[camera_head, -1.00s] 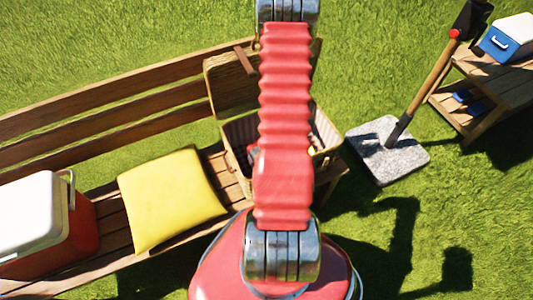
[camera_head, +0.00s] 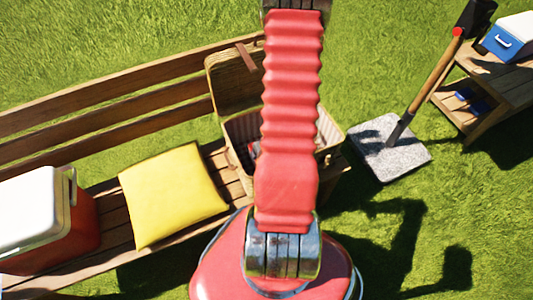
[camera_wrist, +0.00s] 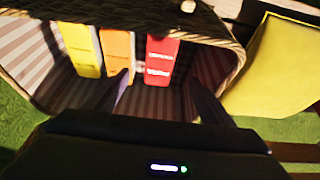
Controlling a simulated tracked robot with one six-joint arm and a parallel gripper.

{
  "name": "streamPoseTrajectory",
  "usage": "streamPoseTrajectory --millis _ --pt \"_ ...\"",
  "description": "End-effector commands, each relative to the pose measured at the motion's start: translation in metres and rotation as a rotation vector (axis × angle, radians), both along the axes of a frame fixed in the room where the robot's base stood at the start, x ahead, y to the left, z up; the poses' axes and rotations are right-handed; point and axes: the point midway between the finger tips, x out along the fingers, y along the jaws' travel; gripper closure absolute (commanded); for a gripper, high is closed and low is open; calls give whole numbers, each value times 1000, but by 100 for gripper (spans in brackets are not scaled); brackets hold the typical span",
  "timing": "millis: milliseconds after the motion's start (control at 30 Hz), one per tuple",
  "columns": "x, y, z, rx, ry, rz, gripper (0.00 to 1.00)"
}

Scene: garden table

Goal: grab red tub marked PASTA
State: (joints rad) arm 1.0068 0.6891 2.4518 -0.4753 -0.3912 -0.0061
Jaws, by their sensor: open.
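In the wrist view a red tub (camera_wrist: 161,62) with pale lettering, too blurred to read, stands inside the wicker basket (camera_wrist: 232,72). It is the rightmost of three tubs, beside an orange tub (camera_wrist: 118,50) and a yellow tub (camera_wrist: 82,50). My gripper (camera_wrist: 160,79) is open, its two dark fingers apart and pointing into the basket. The red tub shows between the fingers, with nothing gripped. In the head view the basket (camera_head: 328,158) is partly hidden behind my arm, and my gripper is out of sight there.
The basket's raised lid (camera_head: 228,82) leans toward the back of the wooden bench (camera_head: 150,105). A yellow cushion (camera_head: 172,195) and a red cooler with white lid (camera_head: 35,215) are left of it.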

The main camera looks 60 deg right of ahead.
Motion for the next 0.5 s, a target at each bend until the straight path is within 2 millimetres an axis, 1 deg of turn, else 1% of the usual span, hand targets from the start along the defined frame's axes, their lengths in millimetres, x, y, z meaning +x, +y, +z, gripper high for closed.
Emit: streamPoseTrajectory --millis 133,267,367,500 --pt "10 -1 15 -18 7 17 24" --pt "26 0 39 -44 20 43 24" --pt "40 4 63 -66 29 64 24" --pt "59 14 98 -94 40 94 24"
